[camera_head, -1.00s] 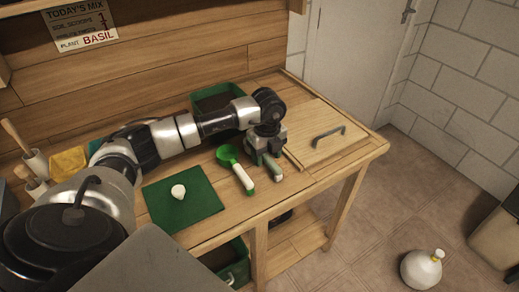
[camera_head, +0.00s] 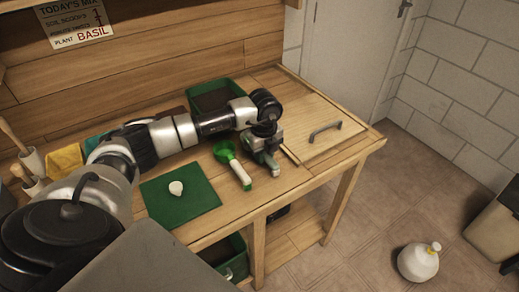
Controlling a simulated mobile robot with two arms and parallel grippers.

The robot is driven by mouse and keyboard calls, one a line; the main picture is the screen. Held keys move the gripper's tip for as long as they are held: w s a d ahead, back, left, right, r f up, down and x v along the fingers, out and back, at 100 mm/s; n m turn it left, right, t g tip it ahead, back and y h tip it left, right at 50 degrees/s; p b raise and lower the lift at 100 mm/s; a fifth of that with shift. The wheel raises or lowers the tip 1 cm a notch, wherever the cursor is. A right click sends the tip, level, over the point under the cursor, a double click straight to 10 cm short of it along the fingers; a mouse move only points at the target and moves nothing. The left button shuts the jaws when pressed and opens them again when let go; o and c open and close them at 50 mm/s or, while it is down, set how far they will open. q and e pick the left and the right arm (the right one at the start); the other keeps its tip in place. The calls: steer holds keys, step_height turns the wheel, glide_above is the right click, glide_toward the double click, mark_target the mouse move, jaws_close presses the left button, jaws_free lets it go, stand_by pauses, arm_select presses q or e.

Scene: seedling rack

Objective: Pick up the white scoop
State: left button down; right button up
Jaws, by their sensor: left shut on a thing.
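My left gripper (camera_head: 266,156) is low over the bench, right of the green scoop, shut on a pale grey-green handle (camera_head: 271,166). The arm and gripper hide the rest of this tool; its bowl does not show, so only its place and handle suggest the white scoop. I cannot tell whether it touches the bench. The green scoop (camera_head: 224,152) with a white handle lies just to the left, apart from the gripper. My right gripper is not in view.
A green mat (camera_head: 200,205) with a small white object (camera_head: 176,188) lies at the front left. A green soil bin (camera_head: 232,91) stands behind my arm. A wooden board with a metal handle (camera_head: 325,131) lies right. A white jug (camera_head: 418,262) stands on the floor.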

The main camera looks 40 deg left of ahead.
arm_select(q)
steer(key=shift+r, duration=0.15)
steer(key=r, duration=0.2)
steer(key=r+b, duration=0.1)
steer(key=r, duration=0.1)
steer(key=shift+w+d, duration=0.1)
steer(key=shift+d, duration=0.15)
steer(key=w+d+r+b, duration=0.1)
steer(key=w+d+r, duration=0.1)
steer(key=d+r, duration=0.4)
steer(key=d, duration=0.5)
steer(key=shift+w+r+b, duration=0.3)
steer(key=shift+w+r, duration=0.05)
steer(key=c, duration=1.5)
jaws_free()
steer(key=shift+c, duration=0.2)
jaws_close()
